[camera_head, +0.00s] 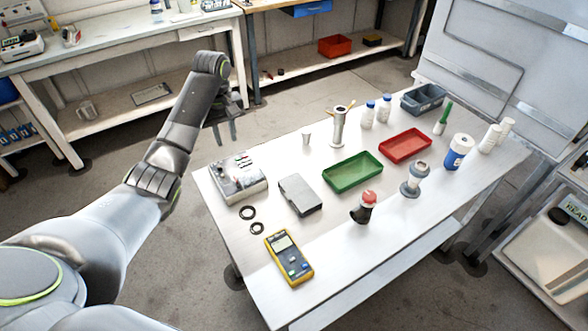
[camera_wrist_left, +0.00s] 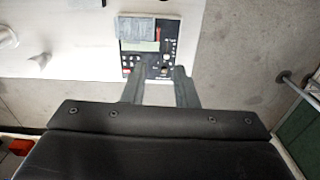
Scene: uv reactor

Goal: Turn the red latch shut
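My left gripper (camera_head: 225,132) hangs in the air beyond the table's left end, fingers pointing down. In the left wrist view its two fingers (camera_wrist_left: 160,92) are apart with nothing between them. A grey-white control unit (camera_head: 238,179) stands on the table's left corner, below and to the right of the gripper. It shows beyond the fingertips in the left wrist view (camera_wrist_left: 150,62), with a grey panel, dark controls and small red marks. I cannot make out which red part is the latch. My right gripper is not in view.
The white table (camera_head: 340,262) also holds a grey box (camera_head: 299,194), black rings (camera_head: 257,228), a yellow meter (camera_head: 288,257), a green tray (camera_head: 352,173), a red tray (camera_head: 405,145), and several bottles. The floor left of the table is free.

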